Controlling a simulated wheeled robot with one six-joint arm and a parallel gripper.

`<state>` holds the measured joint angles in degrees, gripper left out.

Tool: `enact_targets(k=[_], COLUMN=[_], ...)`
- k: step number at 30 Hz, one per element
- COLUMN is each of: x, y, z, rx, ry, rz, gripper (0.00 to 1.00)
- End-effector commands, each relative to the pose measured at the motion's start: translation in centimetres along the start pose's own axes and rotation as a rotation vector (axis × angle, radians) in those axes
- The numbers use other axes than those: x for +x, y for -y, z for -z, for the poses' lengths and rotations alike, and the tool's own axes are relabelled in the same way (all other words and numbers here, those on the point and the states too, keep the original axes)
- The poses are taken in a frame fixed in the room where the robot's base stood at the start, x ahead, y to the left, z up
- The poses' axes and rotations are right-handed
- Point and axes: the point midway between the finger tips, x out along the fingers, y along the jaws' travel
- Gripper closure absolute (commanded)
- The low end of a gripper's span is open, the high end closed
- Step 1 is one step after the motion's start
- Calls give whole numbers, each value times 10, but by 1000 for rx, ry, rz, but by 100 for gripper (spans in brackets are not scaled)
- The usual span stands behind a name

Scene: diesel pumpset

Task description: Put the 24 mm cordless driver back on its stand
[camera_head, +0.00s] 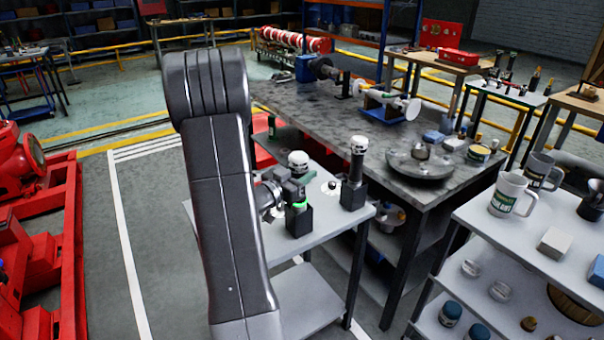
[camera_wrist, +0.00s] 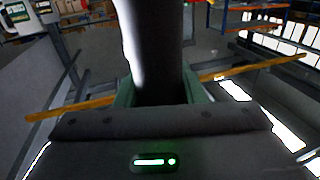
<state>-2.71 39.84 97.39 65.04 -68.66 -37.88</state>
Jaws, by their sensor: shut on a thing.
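A driver with a white top (camera_head: 298,159) and a black block-like lower end is upright at the small grey table. My gripper (camera_head: 292,190) is shut around its middle, coming in from the left. In the wrist view a dark cylindrical body (camera_wrist: 152,50) sits between my green-edged jaws. A second similar driver (camera_head: 358,160) stands upright to the right, apart from my gripper. I cannot read a size on either one. Between them is a small white round piece with a dark top (camera_head: 329,188). I cannot tell whether the held driver's bottom touches the tabletop.
The small grey table (camera_head: 335,222) has bare room at its front. A large dark workbench (camera_head: 300,110) stands close behind it. A white shelf cart (camera_head: 510,235) with mugs is at the right. Red machinery (camera_head: 40,240) is at the left. My arm hides part of the table.

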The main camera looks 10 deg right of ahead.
Motion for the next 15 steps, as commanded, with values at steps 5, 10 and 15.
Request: enact_targets(k=[5, 10, 15], x=[0, 0, 0], y=[0, 0, 0], z=[-3, -6, -6], rx=[1, 1, 1], ry=[-2, -2, -2], rz=[0, 0, 0], gripper=[100, 100, 41])
